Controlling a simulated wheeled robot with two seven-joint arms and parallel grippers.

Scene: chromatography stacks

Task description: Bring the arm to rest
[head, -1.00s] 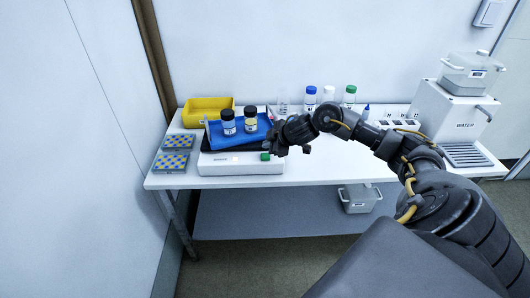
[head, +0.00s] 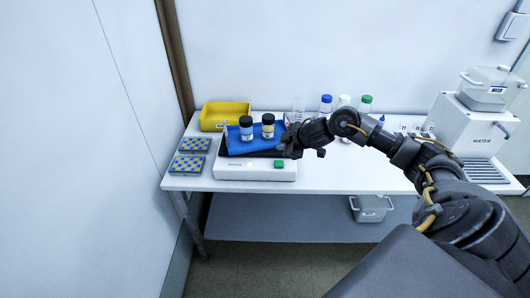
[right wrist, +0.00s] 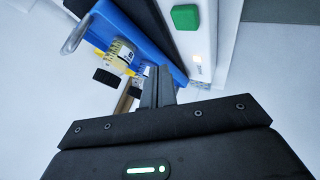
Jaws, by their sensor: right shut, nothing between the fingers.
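My right arm (head: 410,150) reaches in from the right over the table. Its gripper (head: 288,150) is shut and empty, near the right end of a white bench device (head: 222,172) with a green button (head: 279,163). In the right wrist view the two fingers (right wrist: 157,86) lie together, with the blue tray (right wrist: 140,28) and the green button (right wrist: 186,17) beyond them. The tray sits on top of the device and carries two dark-capped bottles (head: 246,133) (head: 268,130). Whether the gripper touches the device or tray I cannot tell. My left gripper is not in view.
A yellow bin (head: 225,109) and two blue-yellow racks (head: 195,145) (head: 187,166) stand at the table's left. Capped bottles (head: 325,104) (head: 365,104) stand behind my arm. A water unit (head: 474,122) is at right. The front middle of the tabletop (head: 350,178) is clear.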

